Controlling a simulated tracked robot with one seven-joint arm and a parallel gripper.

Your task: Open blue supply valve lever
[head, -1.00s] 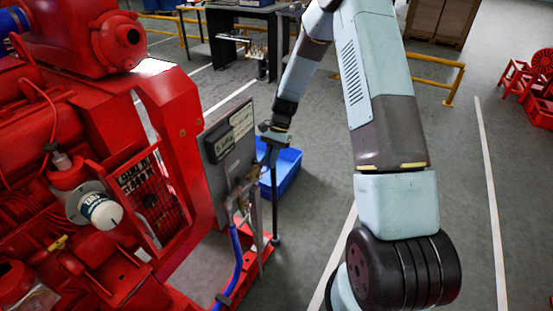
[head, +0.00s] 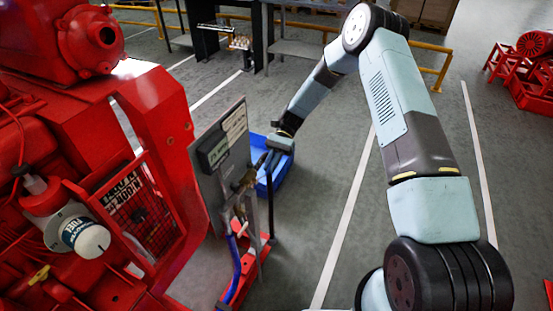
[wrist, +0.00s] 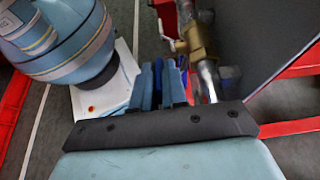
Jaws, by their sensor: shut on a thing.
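A brass valve (head: 246,181) with metal pipework stands at the right side of the grey panel (head: 208,160). It also shows in the wrist view (wrist: 198,42), with a steel pipe below it. My gripper (head: 268,160) is at the valve, on its right side in the head view. In the wrist view my gripper's pale blue fingers (wrist: 162,68) are close together and shut on the blue lever (wrist: 183,68). Most of the lever is hidden by the fingers, so its exact angle is hard to tell.
The red diesel engine (head: 170,125) fills the left side. A blue bin (head: 281,172) is on the floor behind my gripper. A blue hose (head: 236,265) hangs below the valve. Open floor is to the right, and a workbench (head: 300,48) stands behind.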

